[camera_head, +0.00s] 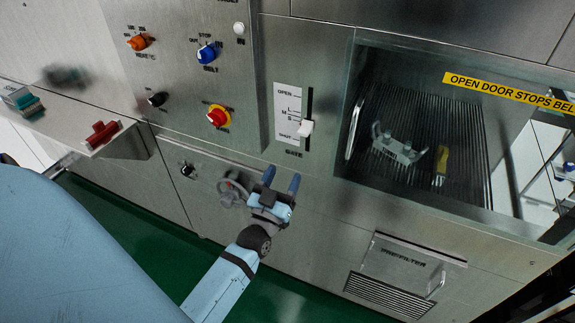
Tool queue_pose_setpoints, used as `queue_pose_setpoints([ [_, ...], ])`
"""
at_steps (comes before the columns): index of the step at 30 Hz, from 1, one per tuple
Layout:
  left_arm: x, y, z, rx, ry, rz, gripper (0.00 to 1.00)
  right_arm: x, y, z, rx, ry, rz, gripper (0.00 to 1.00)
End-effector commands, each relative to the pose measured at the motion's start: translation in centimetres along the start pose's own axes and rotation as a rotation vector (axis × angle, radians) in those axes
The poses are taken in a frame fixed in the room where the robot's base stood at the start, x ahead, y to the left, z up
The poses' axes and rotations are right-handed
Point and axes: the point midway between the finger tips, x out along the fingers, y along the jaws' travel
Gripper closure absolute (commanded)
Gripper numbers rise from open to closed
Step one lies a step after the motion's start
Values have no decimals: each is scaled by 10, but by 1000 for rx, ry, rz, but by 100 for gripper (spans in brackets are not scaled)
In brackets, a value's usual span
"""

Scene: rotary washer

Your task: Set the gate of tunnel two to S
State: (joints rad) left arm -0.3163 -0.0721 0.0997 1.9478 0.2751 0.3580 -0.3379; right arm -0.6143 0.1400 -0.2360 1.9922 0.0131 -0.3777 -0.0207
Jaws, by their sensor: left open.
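The gate slider's white knob (306,128) sits low in its dark vertical slot, between the S mark and SHUT. Its white scale plate (288,111) reads OPEN, L, M, S and SHUT from top to bottom, with the label GATE below. My left gripper (282,184) is open and empty, below and a little left of the knob, its blue fingers pointing up. It is apart from the knob. My right gripper is not in view.
A control panel with orange, blue and red-yellow knobs (217,116) is at upper left. A grey handwheel (233,190) is just left of my gripper. The tunnel window (420,150) is at right, the PREFILTER panel (412,263) below.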

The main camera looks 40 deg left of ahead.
Motion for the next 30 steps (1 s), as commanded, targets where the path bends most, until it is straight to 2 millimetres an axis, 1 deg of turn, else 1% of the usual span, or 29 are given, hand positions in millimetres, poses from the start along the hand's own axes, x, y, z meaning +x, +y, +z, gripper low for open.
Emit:
queue_pose_setpoints([
  [10, 1, 2, 0, 22, -2, 17, 43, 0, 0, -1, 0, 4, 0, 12],
  [11, 4, 5, -1, 45, -4, 34, 43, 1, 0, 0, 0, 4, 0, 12],
  [14, 16, 23, -4, 209, -13, 147, 43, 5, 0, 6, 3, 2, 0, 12],
  [17, 27, 50, -7, 531, -16, 327, 43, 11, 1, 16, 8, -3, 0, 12],
  [18, 30, 61, -8, 693, -11, 403, 43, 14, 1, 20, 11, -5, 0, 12],
  [20, 31, 72, -8, 955, 5, 505, 43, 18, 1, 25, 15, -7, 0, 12],
  [21, 30, 77, -7, 1132, 17, 563, 43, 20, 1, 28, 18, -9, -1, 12],
  [22, 30, 79, -7, 1266, 29, 599, 43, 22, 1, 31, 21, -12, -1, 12],
  [23, 28, 80, -6, 1399, 40, 632, 43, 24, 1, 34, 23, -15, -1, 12],
  [24, 26, 78, -6, 1581, 56, 667, 43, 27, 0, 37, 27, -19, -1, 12],
  [26, 23, 73, -7, 1853, 77, 704, 43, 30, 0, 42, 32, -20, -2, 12],
  [27, 22, 66, -9, 2029, 89, 717, 43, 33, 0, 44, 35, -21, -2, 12],
  [30, 17, 46, -17, 2434, 95, 714, 43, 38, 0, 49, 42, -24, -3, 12],
])
